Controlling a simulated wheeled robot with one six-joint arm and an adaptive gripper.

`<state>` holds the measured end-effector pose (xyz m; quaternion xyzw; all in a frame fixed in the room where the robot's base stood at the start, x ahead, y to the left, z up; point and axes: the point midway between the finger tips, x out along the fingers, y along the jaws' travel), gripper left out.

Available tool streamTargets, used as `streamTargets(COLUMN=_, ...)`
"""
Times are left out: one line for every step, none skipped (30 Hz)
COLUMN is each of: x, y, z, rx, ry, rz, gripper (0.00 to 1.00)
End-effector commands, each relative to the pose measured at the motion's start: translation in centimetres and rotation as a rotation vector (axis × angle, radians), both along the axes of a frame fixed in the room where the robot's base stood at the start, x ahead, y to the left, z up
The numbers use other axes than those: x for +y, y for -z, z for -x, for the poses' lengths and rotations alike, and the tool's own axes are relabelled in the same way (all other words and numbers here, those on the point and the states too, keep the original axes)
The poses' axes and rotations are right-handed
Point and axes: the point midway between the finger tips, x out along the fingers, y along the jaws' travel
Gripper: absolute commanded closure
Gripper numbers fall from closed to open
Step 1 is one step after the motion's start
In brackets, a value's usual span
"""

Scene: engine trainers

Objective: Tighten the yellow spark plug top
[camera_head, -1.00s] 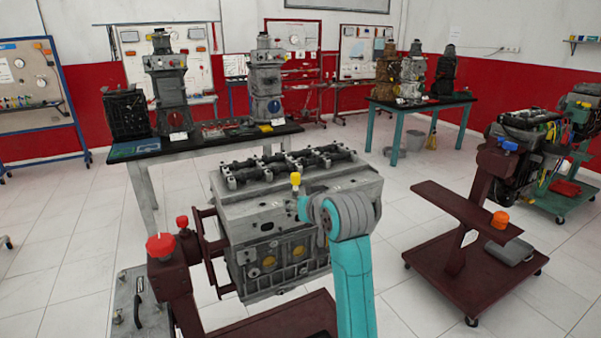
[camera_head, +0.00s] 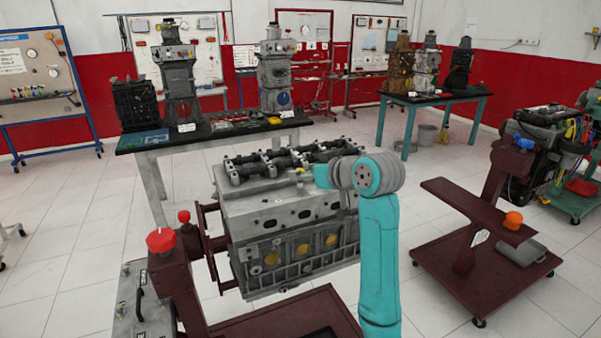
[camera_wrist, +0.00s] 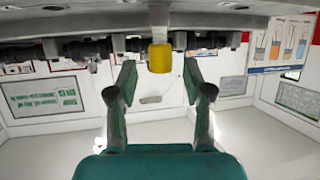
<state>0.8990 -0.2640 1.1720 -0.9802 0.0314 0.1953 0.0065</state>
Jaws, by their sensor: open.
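The yellow spark plug top (camera_wrist: 160,58) is a short yellow cylinder on the grey engine block (camera_head: 285,225). In the wrist view, which looks upside down, it hangs from the block's surface at the top. My gripper (camera_wrist: 160,70) is open, with one finger on each side of the yellow top and a visible gap on both sides. In the head view my teal arm comes from the lower right, and my gripper (camera_head: 312,174) is at the block's upper face. There the yellow top is mostly hidden or too small to make out clearly.
A dark camshaft assembly (camera_head: 270,162) runs along the block's top, just behind my gripper. A maroon stand with a red knob (camera_head: 160,240) is at the left front. Another maroon stand (camera_head: 480,262) is at right. A bench with engine models (camera_head: 215,130) stands behind.

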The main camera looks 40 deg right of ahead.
Motion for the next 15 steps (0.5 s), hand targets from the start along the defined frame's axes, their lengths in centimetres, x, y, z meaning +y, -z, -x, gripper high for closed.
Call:
streamTargets(x=0.0, y=0.3, z=-0.7, rx=0.001, ry=-0.002, rz=-0.001, gripper=0.49)
streamTargets(x=0.0, y=0.4, z=-1.0, rx=0.001, ry=-0.002, rz=-0.001, gripper=0.49)
streamTargets(x=0.0, y=0.6, z=-1.4, rx=0.001, ry=-0.002, rz=-0.001, gripper=0.49)
streamTargets(x=0.0, y=0.7, z=-1.7, rx=0.001, ry=-0.002, rz=0.000, gripper=0.49)
streamTargets(x=-0.1, y=0.8, z=-1.9, rx=0.001, ry=-0.001, rz=0.000, gripper=0.49)
streamTargets(x=-0.1, y=0.9, z=-2.1, rx=0.000, ry=0.000, rz=0.000, gripper=0.49)
streamTargets(x=-0.1, y=0.9, z=-2.3, rx=0.000, ry=0.000, rz=0.000, gripper=0.49)
streamTargets(x=-0.1, y=1.0, z=-2.4, rx=0.000, ry=0.000, rz=0.000, gripper=0.49)
streamTargets(x=-0.1, y=1.0, z=-2.5, rx=0.000, ry=0.000, rz=0.000, gripper=0.49)
streamTargets(x=-0.2, y=1.0, z=-2.5, rx=0.000, ry=0.000, rz=0.000, gripper=0.49)
streamTargets(x=-0.2, y=1.1, z=-2.6, rx=0.000, ry=0.001, rz=0.000, gripper=0.49)
streamTargets(x=-0.2, y=1.1, z=-2.6, rx=0.000, ry=0.001, rz=0.000, gripper=0.49)
streamTargets(x=-0.2, y=1.1, z=-2.6, rx=0.000, ry=0.001, rz=0.000, gripper=0.49)
streamTargets(x=-0.2, y=1.1, z=-2.6, rx=0.000, ry=0.001, rz=0.000, gripper=0.49)
streamTargets(x=-0.2, y=1.0, z=-2.6, rx=-0.001, ry=0.001, rz=0.000, gripper=0.49)
